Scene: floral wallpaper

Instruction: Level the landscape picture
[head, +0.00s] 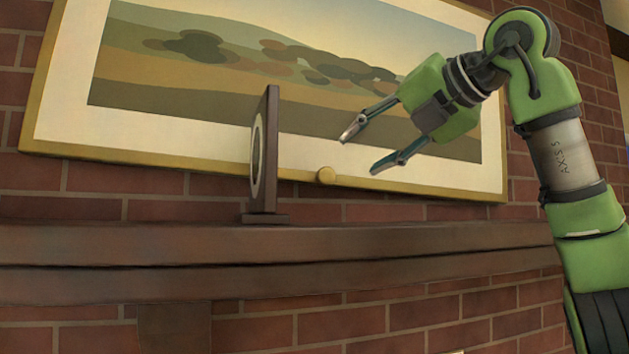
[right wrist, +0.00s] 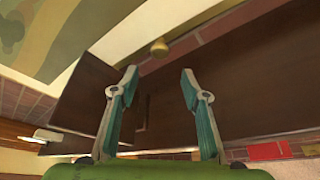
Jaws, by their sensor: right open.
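The landscape picture (head: 300,150) hangs on the brick wall in a gold frame. Its bottom edge slopes down to the right relative to the mantel. A round gold knob (head: 326,175) sits at the middle of the frame's bottom edge. The knob also shows in the right wrist view (right wrist: 159,47), beyond and between the fingertips. My right gripper (head: 360,153) is open and empty, in front of the picture's lower part, just right of and above the knob in the head view. It looks apart from the knob. My left gripper is not in view.
A dark wooden mantel (head: 400,240) runs below the picture. A dark upright stand with a round face (head: 265,150) stands on it, left of the knob and overlapping the picture. A red object (right wrist: 270,151) shows low right in the wrist view.

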